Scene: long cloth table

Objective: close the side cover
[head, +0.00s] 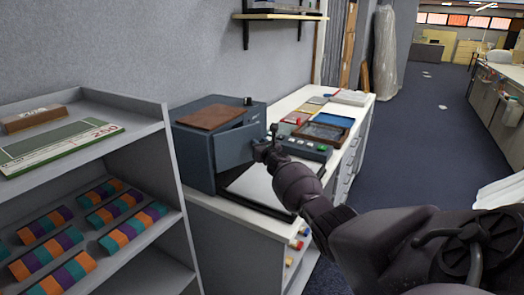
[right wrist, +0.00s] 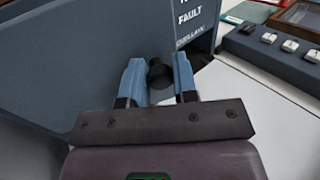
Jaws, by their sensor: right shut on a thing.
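The side cover (head: 238,147) is a flat blue-grey panel on the blue-grey machine (head: 193,152) on the white counter. It seems to stand out at an angle from the machine's body. In the right wrist view the cover (right wrist: 70,55) fills the left side. My right gripper (head: 266,146) is at the cover's right edge. In the right wrist view its two blue fingers (right wrist: 159,80) close around a small black knob (right wrist: 158,70) by the cover. The knob is partly hidden by the fingers. My left gripper is not in view.
A button panel (head: 304,148) and a framed tray (head: 320,133) lie right of the machine on the white counter (head: 262,207). A grey shelf (head: 150,117) with several striped blocks stands at left. A wall shelf (head: 280,15) hangs above. The aisle floor (head: 430,130) at right is open.

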